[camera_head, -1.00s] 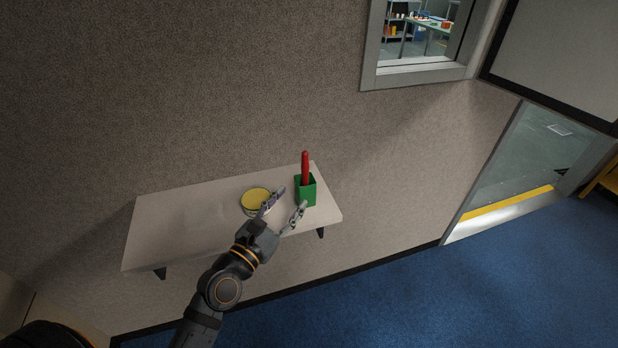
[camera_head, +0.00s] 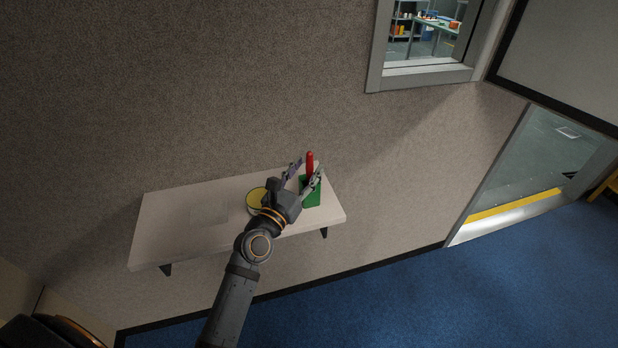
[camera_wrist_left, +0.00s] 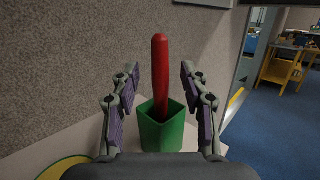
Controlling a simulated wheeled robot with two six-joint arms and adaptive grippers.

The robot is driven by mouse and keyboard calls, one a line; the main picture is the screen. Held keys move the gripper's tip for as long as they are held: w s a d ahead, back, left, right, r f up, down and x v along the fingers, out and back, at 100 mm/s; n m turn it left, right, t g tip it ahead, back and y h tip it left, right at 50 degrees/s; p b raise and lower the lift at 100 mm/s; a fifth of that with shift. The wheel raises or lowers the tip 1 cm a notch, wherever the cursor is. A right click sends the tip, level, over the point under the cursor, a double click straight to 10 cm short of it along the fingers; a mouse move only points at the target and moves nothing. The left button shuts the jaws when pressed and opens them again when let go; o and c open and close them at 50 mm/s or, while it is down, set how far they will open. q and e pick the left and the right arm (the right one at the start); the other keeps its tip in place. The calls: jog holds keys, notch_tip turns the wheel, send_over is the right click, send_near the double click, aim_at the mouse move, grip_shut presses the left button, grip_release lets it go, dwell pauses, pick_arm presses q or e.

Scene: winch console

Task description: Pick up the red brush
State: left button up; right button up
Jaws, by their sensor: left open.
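The red brush (camera_head: 310,163) stands upright in a green square holder (camera_head: 312,196) at the right end of the wall shelf. Its red handle (camera_wrist_left: 160,75) sticks up out of the green holder (camera_wrist_left: 162,131) in the left wrist view; its lower end is hidden inside. My left gripper (camera_head: 305,176) is open, its two fingers spread to either side of the handle. In the left wrist view, the handle stands between the open fingers (camera_wrist_left: 160,85) with a gap on each side. My right gripper does not show.
A yellow-topped round container (camera_head: 256,196) sits on the shelf (camera_head: 175,225) left of the holder, partly hidden by my gripper. The shelf's left part is clear. The wall is close behind. A window and a door are at the right.

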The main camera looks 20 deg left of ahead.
pick_arm(q)
jog(key=shift+x, duration=1.15)
jog(key=shift+s, duration=0.15)
jog(key=shift+c, duration=0.8)
jog(key=shift+f, duration=0.1)
grip_shut()
